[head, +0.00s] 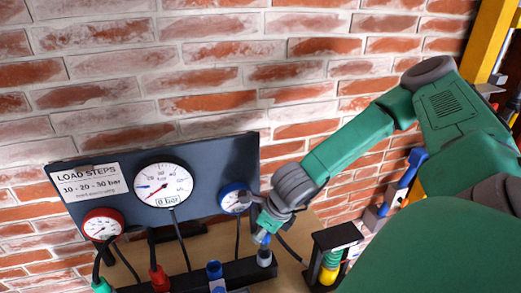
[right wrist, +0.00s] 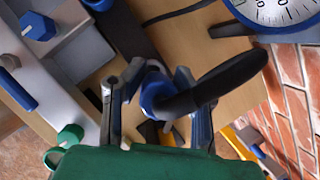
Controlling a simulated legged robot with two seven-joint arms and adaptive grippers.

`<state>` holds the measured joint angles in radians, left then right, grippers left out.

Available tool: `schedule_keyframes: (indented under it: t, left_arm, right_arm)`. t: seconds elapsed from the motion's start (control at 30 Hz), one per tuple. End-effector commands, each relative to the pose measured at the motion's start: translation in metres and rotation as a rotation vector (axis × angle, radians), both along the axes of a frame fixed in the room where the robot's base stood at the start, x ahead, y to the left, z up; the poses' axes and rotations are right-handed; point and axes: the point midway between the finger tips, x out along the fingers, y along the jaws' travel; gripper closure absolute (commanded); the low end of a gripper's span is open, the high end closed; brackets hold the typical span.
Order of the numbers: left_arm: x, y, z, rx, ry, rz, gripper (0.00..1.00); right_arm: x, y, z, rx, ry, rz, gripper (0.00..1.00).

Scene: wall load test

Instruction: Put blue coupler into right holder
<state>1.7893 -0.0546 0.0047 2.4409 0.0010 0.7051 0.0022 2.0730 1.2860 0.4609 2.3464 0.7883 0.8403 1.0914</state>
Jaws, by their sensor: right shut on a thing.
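My right gripper (head: 267,229) reaches down from the right, below the blue-rimmed gauge. In the right wrist view its two fingers (right wrist: 157,108) stand on either side of the blue coupler (right wrist: 155,90), shut on it. A thick black hose (right wrist: 215,85) runs from the coupler across the right finger. In the head view only a bit of blue (head: 265,240) shows under the fingers, just above a pale grey fitting (head: 264,258) at the right end of the dark rail (head: 190,278). I cannot tell whether they touch. Which fitting is the right holder is unclear. My left gripper is out of view.
A dark panel (head: 110,165) carries several gauges. A red coupler (head: 159,279), a green coupler (head: 102,286) and a blue knob (head: 214,270) stand left along the rail. A black stand (head: 337,237) with a yellow-green part is close on the right. A brick wall is behind.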

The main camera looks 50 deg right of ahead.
Motion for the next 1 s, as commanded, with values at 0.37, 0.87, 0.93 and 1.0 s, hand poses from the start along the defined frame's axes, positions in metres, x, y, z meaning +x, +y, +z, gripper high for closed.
schedule_keyframes:
  t: [0.37,0.87,0.93,1.0]
  left_arm:
    - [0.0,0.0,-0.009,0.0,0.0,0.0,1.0]
    - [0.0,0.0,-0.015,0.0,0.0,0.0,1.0]
    - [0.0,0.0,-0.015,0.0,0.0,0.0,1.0]
    - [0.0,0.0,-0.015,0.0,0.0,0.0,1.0]
  right_arm:
    - [0.0,0.0,-0.011,0.0,0.0,0.0,1.0]
    - [0.0,0.0,-0.018,0.0,0.0,0.0,1.0]
    - [0.0,0.0,-0.018,0.0,0.0,0.0,1.0]
    - [0.0,0.0,-0.018,0.0,0.0,0.0,1.0]
